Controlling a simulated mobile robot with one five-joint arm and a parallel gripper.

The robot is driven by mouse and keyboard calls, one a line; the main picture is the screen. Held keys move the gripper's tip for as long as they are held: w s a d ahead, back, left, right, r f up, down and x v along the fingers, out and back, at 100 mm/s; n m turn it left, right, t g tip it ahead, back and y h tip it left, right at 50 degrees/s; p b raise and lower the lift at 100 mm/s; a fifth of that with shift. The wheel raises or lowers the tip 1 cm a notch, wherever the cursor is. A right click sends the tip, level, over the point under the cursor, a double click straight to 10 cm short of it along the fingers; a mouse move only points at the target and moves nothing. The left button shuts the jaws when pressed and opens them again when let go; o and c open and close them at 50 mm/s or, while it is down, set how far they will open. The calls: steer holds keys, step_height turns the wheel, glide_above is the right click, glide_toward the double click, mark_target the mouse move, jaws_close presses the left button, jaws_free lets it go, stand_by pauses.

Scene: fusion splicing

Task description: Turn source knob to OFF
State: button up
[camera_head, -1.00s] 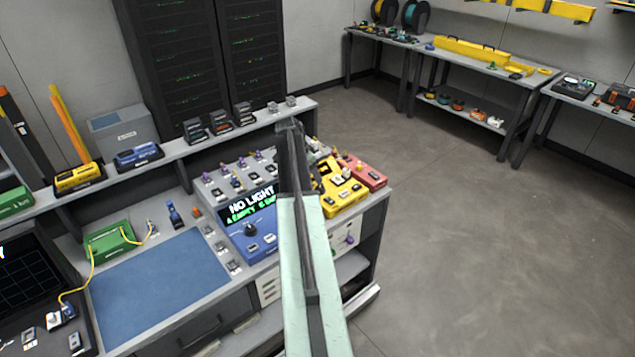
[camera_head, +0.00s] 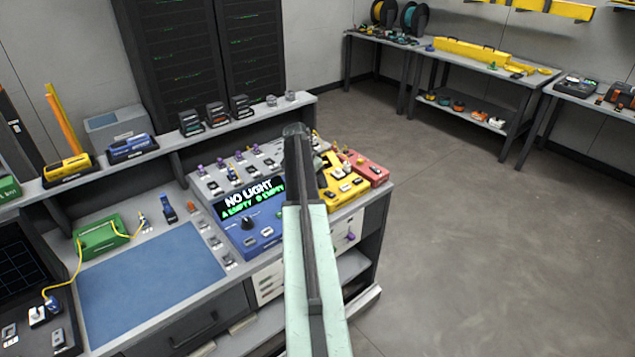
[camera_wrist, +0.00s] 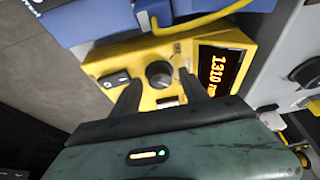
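The yellow light source (camera_head: 345,190) stands at the right end of the bench, partly hidden behind my arm in the head view. In the wrist view its yellow body (camera_wrist: 105,67) carries a display reading about 1310 nm (camera_wrist: 220,70) and a round dark knob (camera_wrist: 158,74). My gripper (camera_wrist: 160,79) is open, with its two dark fingers apart and their tips on either side of the knob. I cannot tell whether the fingers touch the knob. The knob's pointer and its setting are not readable.
A blue meter (camera_head: 250,240) showing NO LIGHT stands left of my arm, and a red box (camera_head: 373,172) stands right of the yellow source. A yellow cable (camera_wrist: 200,21) crosses above the knob in the wrist view. The floor right of the bench is clear.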

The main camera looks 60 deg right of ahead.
jaws_close()
steer(key=shift+a+n, duration=0.1)
steer(key=shift+n, duration=0.3)
steer(key=n, duration=0.1)
steer(key=n+t, duration=0.1)
steer(key=shift+s+n, duration=0.25)
steer(key=shift+n, duration=0.15)
steer(key=n+t, duration=0.2)
steer(key=n, duration=0.3)
steer(key=shift+s, duration=0.2)
steer(key=n, duration=0.1)
steer(key=n+t+y, duration=0.1)
steer(key=n, duration=0.3)
steer(key=shift+s+d+t, duration=0.15)
steer(key=shift+d+t, duration=0.1)
steer(key=shift+t, duration=0.15)
steer(key=n, duration=0.2)
steer(key=n+y, duration=0.1)
steer(key=n, duration=0.1)
steer(key=shift+d+t+y, duration=0.1)
steer(key=shift+t+y, duration=0.2)
steer(key=shift+t, duration=0.1)
steer(key=shift+n, duration=0.3)
